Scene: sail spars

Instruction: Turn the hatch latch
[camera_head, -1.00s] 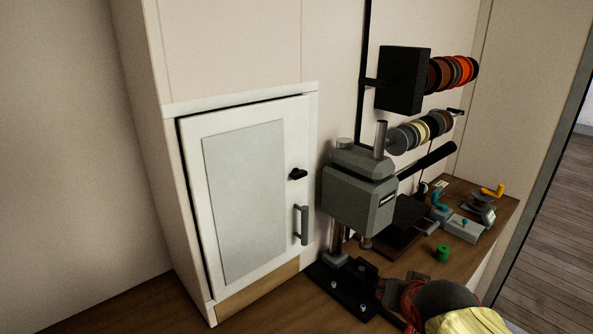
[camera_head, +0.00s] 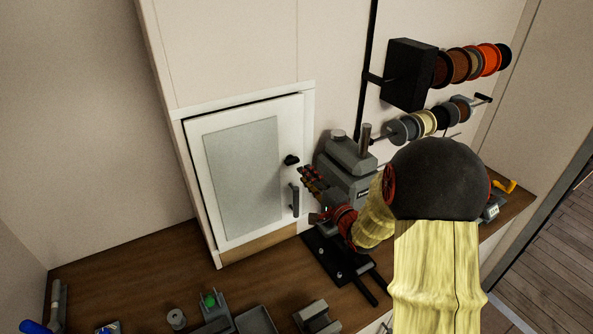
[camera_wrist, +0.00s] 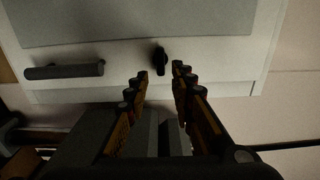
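The hatch is a white door (camera_head: 300,130) with a grey panel (camera_head: 240,175), shut in its cabinet. Its latch (camera_head: 291,160) is a small black knob on the door's right side, above the bar handle (camera_head: 295,201). In the wrist view the latch (camera_wrist: 159,60) lies crosswise to the bar handle (camera_wrist: 65,71). My gripper (camera_head: 307,174) is just right of and slightly below the latch. In the wrist view my gripper (camera_wrist: 161,70) is open, its two fingers apart and empty. The latch shows just beyond the gap between the fingertips; contact is not visible.
A grey machine (camera_head: 350,160) stands close to the right of the hatch, beside my gripper. Spools (camera_head: 425,124) hang on the wall at right.

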